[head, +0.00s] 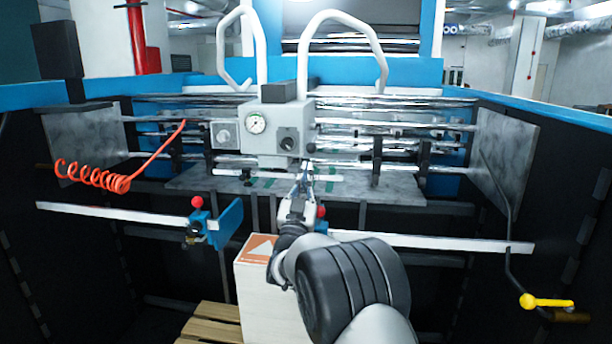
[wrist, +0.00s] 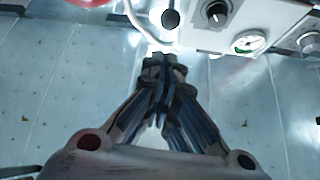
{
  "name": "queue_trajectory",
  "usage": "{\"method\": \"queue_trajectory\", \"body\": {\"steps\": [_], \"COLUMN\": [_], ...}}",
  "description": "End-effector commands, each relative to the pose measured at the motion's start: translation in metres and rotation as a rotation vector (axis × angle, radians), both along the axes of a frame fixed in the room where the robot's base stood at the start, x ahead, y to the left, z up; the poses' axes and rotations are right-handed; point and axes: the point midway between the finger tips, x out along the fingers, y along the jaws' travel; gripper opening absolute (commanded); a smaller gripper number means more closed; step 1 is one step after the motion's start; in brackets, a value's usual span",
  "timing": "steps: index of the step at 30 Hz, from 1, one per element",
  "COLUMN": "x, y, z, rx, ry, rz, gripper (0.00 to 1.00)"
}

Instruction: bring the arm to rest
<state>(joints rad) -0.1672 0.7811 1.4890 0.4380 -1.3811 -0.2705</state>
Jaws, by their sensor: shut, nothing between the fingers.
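My gripper (head: 304,178) is in the middle of the head view, at the end of my arm, which rises from the lower right. It reaches toward the metal table under the grey control box (head: 272,130) with a round gauge. In the wrist view my gripper (wrist: 163,65) has its fingertips together with nothing between them. The control box (wrist: 205,22) shows upside down at the top of that view, beyond the fingertips. I cannot tell how far the fingertips are from the metal surface.
Shiny rollers (head: 400,103) run across the back. A white rail (head: 440,242) with red-knobbed clamps (head: 197,203) crosses in front. An orange coiled hose (head: 95,177) hangs left; a yellow-handled valve (head: 545,301) is right.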

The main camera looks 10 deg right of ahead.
Motion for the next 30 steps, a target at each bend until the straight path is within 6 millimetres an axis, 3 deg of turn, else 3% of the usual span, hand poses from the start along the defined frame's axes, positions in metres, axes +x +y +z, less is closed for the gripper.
{"method": "queue_trajectory", "body": {"steps": [7,11,17,20,23,26,30], "x": [0.000,0.000,-0.020,-0.048,-0.088,-0.140,-0.228], "y": [0.000,0.000,0.006,0.010,0.015,0.016,0.013], "z": [0.001,0.012,0.037,0.036,0.026,0.008,-0.028], "rx": [0.000,0.008,0.035,0.047,0.058,0.068,0.084], "ry": [0.001,0.043,0.291,0.459,0.632,0.805,1.054], "rz": [0.001,0.030,0.171,0.245,0.306,0.350,0.384], "gripper": [0.00,0.00,0.00,0.00,0.00,0.00,0.00]}}
